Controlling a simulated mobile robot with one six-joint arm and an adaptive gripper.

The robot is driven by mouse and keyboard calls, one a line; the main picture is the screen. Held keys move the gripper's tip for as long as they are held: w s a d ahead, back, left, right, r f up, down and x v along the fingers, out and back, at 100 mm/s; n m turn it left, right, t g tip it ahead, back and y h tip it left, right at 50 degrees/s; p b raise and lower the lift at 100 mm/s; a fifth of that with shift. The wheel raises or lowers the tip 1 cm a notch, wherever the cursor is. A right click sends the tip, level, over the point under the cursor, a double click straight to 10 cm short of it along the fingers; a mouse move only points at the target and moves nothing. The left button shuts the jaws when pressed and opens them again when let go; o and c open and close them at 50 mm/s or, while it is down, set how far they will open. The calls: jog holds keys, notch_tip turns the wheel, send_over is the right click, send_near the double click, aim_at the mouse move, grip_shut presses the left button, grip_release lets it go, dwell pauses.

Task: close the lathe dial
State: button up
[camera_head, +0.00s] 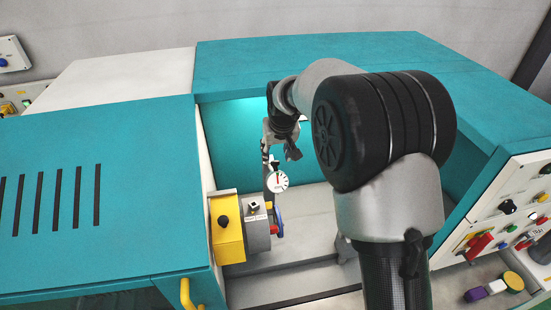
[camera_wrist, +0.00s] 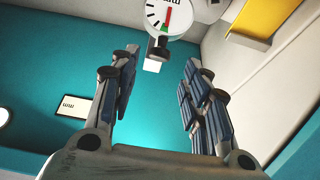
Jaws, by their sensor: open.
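The lathe dial is a round white gauge (camera_head: 278,181) with black marks and a red and green pointer, inside the lathe bay in the head view. In the wrist view the dial (camera_wrist: 167,17) is at the top, cut off by the frame edge, with a dark stem below it. My gripper (camera_wrist: 155,82) is open, its two fingers apart on either side below the dial, with nothing between them. In the head view my gripper (camera_head: 281,146) is just above the dial, partly hidden by my own arm.
A grey chuck (camera_head: 256,232) with a yellow block (camera_head: 227,230) stands left of and below the dial. Teal lathe walls surround the bay. A control panel (camera_head: 512,210) with buttons is at the right. The pale bay floor (camera_head: 310,207) right of the chuck looks clear.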

aim_at(276, 162)
jog(key=shift+x, duration=2.7)
jog(key=shift+c, duration=0.5)
grip_shut()
